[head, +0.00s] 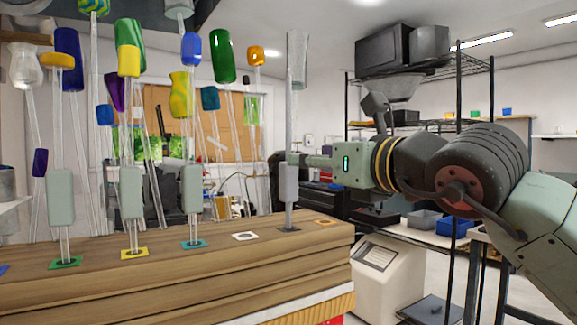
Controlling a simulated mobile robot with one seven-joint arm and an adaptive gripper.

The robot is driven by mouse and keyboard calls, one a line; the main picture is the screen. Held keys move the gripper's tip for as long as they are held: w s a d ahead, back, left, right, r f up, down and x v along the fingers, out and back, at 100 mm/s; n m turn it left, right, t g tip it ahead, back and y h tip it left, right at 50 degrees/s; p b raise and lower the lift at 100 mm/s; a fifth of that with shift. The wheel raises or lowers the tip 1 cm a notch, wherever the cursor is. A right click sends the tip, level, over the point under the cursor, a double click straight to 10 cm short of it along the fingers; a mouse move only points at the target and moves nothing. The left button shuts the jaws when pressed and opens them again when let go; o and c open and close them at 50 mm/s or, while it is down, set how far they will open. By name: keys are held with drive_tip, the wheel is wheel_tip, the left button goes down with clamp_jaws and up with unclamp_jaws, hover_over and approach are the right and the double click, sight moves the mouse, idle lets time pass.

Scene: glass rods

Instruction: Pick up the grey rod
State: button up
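The grey rod stands upright near the right end of the wooden stand (180,270). Its cloudy grey glass top (297,58) is high up, and a thin shaft runs down to a grey block (289,184). Below the block, a short grey stem meets the dark grey square (288,229) on the stand.
Several rods with coloured glass tops, such as a green one (222,56), stand to the left, close together. Pale blocks (191,190) sit low on some. A white square (245,236) and an orange square (323,222) carry no rod. Shelving (490,120) stands behind my arm.

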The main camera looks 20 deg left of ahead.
sight(289, 167)
drive_tip(key=x, duration=0.2)
drive_tip(key=p+x, duration=0.1)
drive_tip(key=x, duration=0.1)
drive_tip(key=p+x, duration=0.1)
drive_tip(key=x, duration=0.1)
drive_tip(key=shift+s+a+f, duration=0.3)
drive_tip(key=shift+s, duration=0.05)
drive_tip(key=shift+w+a+f, duration=0.15)
drive_tip(key=shift+w+a, duration=0.25)
drive_tip(key=shift+a, duration=0.05)
drive_tip(key=shift+c, duration=0.3)
clamp_jaws()
